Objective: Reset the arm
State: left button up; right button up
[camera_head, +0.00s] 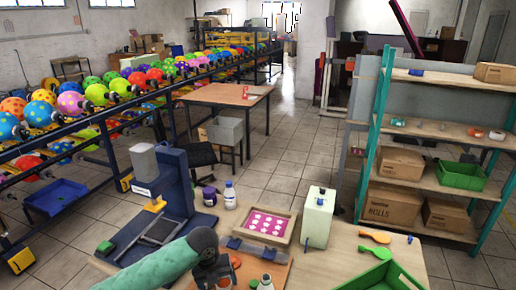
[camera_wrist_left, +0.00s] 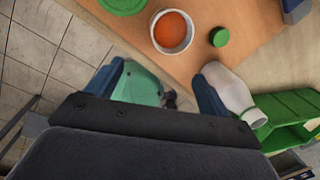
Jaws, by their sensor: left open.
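My left arm reaches in from the lower left in the head view, and my left gripper (camera_head: 215,275) hangs over the front of the wooden table. In the left wrist view the blue fingers of my left gripper (camera_wrist_left: 162,78) stand wide apart. I see nothing held between them. A white bottle (camera_wrist_left: 235,97) shows beside the right finger; I cannot tell whether they touch.
A white cup with orange contents (camera_wrist_left: 172,31), a green lid (camera_wrist_left: 220,37) and a green bin (camera_wrist_left: 290,112) lie near my left gripper.

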pick_arm(q)
jog(key=s+d+f+n+t+h, duration=0.25)
jog(key=s+d+n, duration=0.35)
jog(key=s+n, duration=0.5)
jog(key=s+a+f+n+y, duration=0.3)
jog(key=s+a+n+y, duration=0.1)
jog(key=s+a+n, duration=1.35)
jog(key=w+d+f+n+b, duration=0.1)
jog(key=d+f+n, duration=0.1)
jog(key=f, duration=1.1)
jog(key=w+d+f+n+b, duration=0.1)
jog(key=d+f, duration=0.1)
jog(key=f, duration=1)
jog(key=s+f+b, duration=0.1)
jog(key=s+f, duration=0.3)
jog(key=f, duration=0.9)
jog(key=s+f+g, duration=0.1)
jog(key=s+f, duration=0.3)
jog(key=f, duration=0.9)
jog(key=shift+s+d+f+b, duration=0.2)
jog(key=shift+s+f+b, duration=0.1)
jog(key=shift+f+b, duration=0.05)
pick_arm(e)
jog(key=w+a+r, duration=0.2)
jog(key=w+r, duration=0.3)
jog(key=r, duration=0.1)
jog(key=shift+a+r, duration=0.25)
jog(key=shift+r, duration=0.15)
